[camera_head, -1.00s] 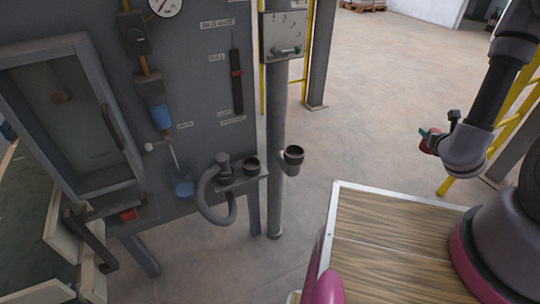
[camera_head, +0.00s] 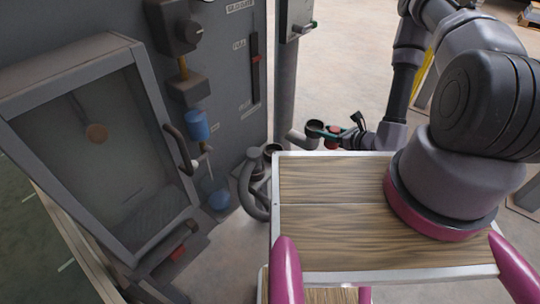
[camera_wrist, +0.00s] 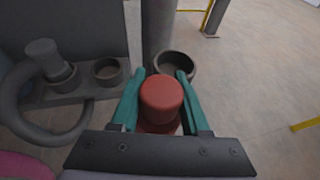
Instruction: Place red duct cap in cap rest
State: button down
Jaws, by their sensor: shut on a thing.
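The red duct cap (camera_wrist: 162,96) is between the teal fingers of my gripper (camera_wrist: 160,76) in the wrist view, and the gripper is shut on it. A dark open cup (camera_wrist: 175,66) on the grey post lies just beyond the cap, and the cap overlaps its near rim in the picture. A second round cup (camera_wrist: 107,71) sits on the bracket to the left, beside the hose. Nothing marks which cup is the cap rest. In the head view, my gripper (camera_head: 343,130) is close to the right of the post cup (camera_head: 314,128); the red cap shows partly there.
A grey post (camera_head: 287,85) stands behind the cups. A curved grey hose (camera_wrist: 30,95) loops at left. The machine panel (camera_head: 225,60) and its framed window door (camera_head: 95,140) fill the left. Open floor (camera_wrist: 260,75) lies right of the post.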

jog(key=s+a+f+n+g+y, duration=0.3)
jog(key=s+a+n, duration=0.15)
jog(key=s, duration=0.25)
jog(key=shift+m, duration=0.25)
jog(key=w+a, duration=0.3)
jog(key=a, duration=0.2)
jog(key=w+a+f, duration=0.1)
jog(key=w+a, duration=0.3)
jog(key=a, duration=0.1)
jog(key=w+a+f, duration=0.1)
jog(key=w+a, duration=0.3)
jog(key=a, duration=0.1)
jog(key=shift+w+a, duration=0.15)
jog(key=shift+a, duration=0.15)
jog(key=shift+w+a+f, duration=0.1)
jog(key=shift+a+f, duration=0.05)
jog(key=shift+f, duration=2.4)
jog(key=shift+f, duration=0.1)
jog(key=shift+c, duration=1.9)
grip_release()
